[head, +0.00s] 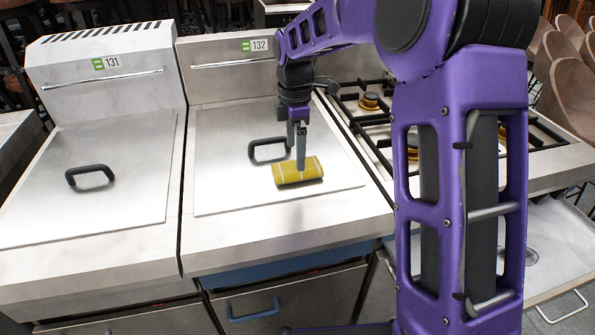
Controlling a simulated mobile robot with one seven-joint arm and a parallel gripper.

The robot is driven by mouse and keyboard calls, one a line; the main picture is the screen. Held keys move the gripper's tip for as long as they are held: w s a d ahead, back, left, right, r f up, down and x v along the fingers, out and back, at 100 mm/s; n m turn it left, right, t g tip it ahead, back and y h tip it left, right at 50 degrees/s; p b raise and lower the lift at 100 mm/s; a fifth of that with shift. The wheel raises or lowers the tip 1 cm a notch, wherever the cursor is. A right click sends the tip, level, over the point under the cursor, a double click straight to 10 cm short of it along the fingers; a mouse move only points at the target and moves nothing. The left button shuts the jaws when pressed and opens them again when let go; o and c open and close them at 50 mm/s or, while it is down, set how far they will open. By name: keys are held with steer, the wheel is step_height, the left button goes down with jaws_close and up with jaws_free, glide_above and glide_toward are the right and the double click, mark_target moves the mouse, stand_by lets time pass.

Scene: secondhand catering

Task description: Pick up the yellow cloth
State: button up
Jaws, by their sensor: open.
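The yellow cloth (291,173), rolled up and with pale stripes, lies on the steel lid of the middle unit, in front of the lid's black handle. My gripper (300,162) points down right at the cloth, its fingertips overlapping the cloth's upper middle in the picture. The gripper is open. One finger hides part of the cloth, and I cannot tell whether the fingers touch it or stand on both sides of it.
The black lid handle (262,150) stands just behind the cloth. A steel unit labelled 131 (90,195) with its own handle is at left. A gas hob (372,102) with burners is at right. The lid (225,190) is clear around the cloth. Brown chairs (562,65) stand at far right.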

step_height(320, 180, down, 5)
steer(key=shift+r+b, duration=0.1)
steer(key=shift+b, duration=0.25)
steer(key=c, duration=1.1)
step_height(320, 180, up, 10)
steer(key=shift+p, duration=0.8)
